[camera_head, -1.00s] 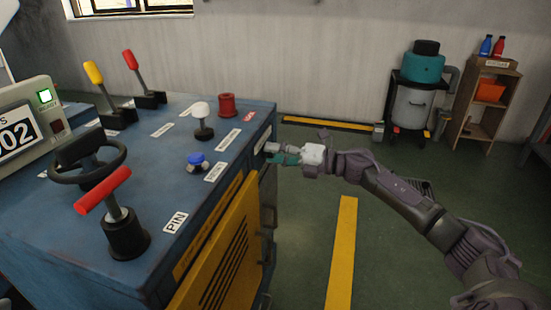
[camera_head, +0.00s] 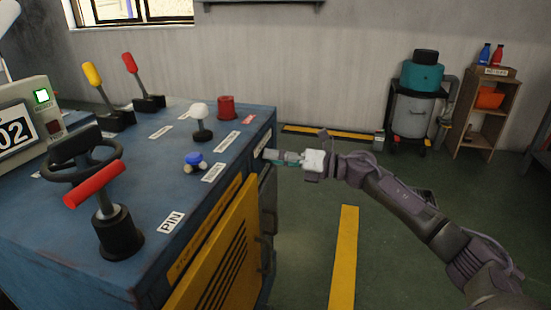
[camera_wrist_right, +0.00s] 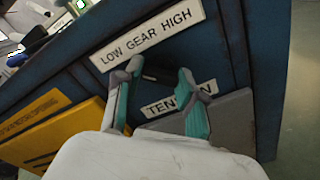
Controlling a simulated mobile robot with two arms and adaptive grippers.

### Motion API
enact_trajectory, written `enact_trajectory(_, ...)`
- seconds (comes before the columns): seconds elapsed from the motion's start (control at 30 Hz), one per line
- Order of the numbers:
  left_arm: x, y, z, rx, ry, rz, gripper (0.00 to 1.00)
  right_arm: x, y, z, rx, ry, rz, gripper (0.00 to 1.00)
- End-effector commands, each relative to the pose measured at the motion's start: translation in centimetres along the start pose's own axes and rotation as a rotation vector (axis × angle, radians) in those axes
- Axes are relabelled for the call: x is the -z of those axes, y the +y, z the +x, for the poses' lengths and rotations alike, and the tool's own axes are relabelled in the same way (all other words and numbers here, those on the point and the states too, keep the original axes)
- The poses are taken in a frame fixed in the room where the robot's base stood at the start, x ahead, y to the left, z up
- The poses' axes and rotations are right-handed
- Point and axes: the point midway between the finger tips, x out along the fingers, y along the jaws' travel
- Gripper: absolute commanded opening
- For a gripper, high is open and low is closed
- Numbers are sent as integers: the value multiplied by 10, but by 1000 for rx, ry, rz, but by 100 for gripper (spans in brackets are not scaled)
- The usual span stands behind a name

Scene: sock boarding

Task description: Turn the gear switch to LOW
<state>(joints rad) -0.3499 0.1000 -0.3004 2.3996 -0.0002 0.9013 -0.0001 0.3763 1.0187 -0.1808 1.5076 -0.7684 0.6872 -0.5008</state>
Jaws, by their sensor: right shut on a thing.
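The gear switch (camera_wrist_right: 153,74) is a small dark piece on the blue cabinet's side, under a white label (camera_wrist_right: 148,36) reading LOW GEAR HIGH. My right gripper (camera_wrist_right: 160,76) has a teal-padded finger on each side of it and is shut on it. The fingers hide part of the switch, and I cannot tell its exact angle. In the head view my right gripper (camera_head: 270,155) reaches the cabinet's right side from the right, and the switch is hidden there. My left gripper is not in view.
A TENSION label, partly covered by a finger, and a grey panel (camera_wrist_right: 232,118) sit below the switch. A yellow panel (camera_head: 222,255) with handles is on the cabinet (camera_head: 150,180). Levers, a wheel and knobs stand on top. Green floor (camera_head: 300,225) is free beside it.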

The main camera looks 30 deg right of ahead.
Motion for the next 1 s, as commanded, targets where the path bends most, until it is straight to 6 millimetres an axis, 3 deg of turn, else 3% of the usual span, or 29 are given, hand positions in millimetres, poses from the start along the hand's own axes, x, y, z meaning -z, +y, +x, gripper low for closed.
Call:
enact_trajectory(0.17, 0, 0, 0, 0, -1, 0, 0, 2, -1, 0, 2, 6, -2, 5)
enact_trajectory(0.2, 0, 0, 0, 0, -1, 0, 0, 2, -1, 0, 2, 6, -2, 43)
enact_trajectory(0.33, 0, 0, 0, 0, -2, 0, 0, 2, -1, 0, 2, 5, -1, 64)
enact_trajectory(0.73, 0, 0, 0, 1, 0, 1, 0, 1, -1, -5, 2, 2, 0, 65)
enact_trajectory(1.0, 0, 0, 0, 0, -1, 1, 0, 2, -2, -42, 6, 5, 1, 65)
